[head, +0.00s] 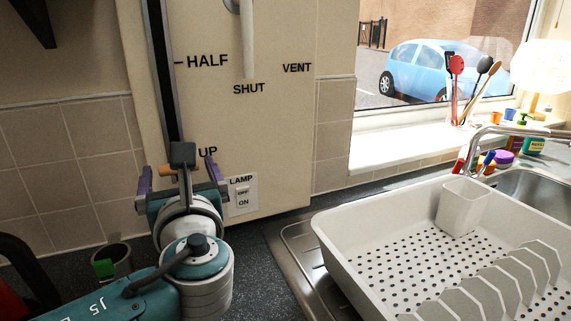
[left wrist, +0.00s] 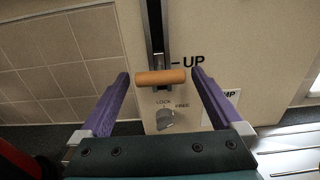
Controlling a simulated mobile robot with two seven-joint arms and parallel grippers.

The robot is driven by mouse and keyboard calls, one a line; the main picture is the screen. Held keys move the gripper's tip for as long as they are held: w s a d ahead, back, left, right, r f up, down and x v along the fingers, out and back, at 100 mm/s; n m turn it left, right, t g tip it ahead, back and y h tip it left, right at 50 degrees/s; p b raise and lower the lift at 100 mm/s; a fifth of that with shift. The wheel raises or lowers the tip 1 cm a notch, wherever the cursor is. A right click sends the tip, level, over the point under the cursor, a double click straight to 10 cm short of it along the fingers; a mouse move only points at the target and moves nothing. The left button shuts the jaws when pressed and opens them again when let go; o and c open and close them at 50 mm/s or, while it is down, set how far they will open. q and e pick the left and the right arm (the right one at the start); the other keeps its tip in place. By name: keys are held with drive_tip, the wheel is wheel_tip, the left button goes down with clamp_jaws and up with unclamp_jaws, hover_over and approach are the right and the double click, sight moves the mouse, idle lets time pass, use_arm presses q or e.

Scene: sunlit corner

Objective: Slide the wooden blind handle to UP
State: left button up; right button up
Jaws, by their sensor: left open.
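The wooden blind handle (left wrist: 160,77) is a short, light-brown horizontal bar at the dark vertical track (left wrist: 154,30). It sits just below the level of the UP label (left wrist: 193,60). In the head view only small parts of the handle (head: 167,171) show past my gripper. My left gripper (head: 178,168) is open, with one purple finger to each side of the handle. In the left wrist view the fingertips lie beyond both handle ends, with small gaps; I cannot tell the depth. Under the handle is a grey knob (left wrist: 165,120) marked LOCK and FREE. My right gripper is not in view.
The panel (head: 270,130) also bears HALF, SHUT and VENT labels, a grey lever (head: 247,40) and a lamp switch (head: 243,195). A white dish rack (head: 335,235) fills the right front beside the sink.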

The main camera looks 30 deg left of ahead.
use_arm(q)
drive_tip(key=v, duration=1)
drive_tip(key=shift+b, duration=0.35)
